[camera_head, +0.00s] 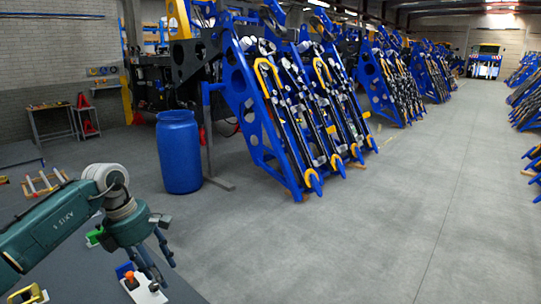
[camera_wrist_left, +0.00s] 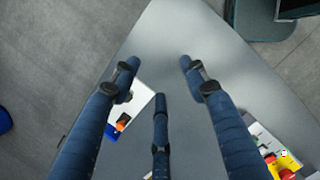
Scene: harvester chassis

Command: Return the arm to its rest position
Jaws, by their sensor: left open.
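My left arm (camera_head: 50,232) comes in from the left in the head view, a dark green link with a grey-white joint. My left gripper (camera_head: 160,272) hangs at its end over a grey surface, fingers pointing down. In the left wrist view its dark blue fingers (camera_wrist_left: 160,88) are spread apart with nothing between them. A white plate with an orange and blue part (camera_head: 140,287) lies by the fingertips; it also shows left of the middle finger in the left wrist view (camera_wrist_left: 124,118). I cannot tell whether a finger touches it. My right gripper is out of view.
The grey table (camera_head: 85,275) carries a green piece (camera_head: 94,237) and, in the left wrist view, a red and yellow part (camera_wrist_left: 282,165). A blue barrel (camera_head: 179,152) and blue racks (camera_head: 262,120) stand beyond. The floor at right (camera_head: 400,220) is open.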

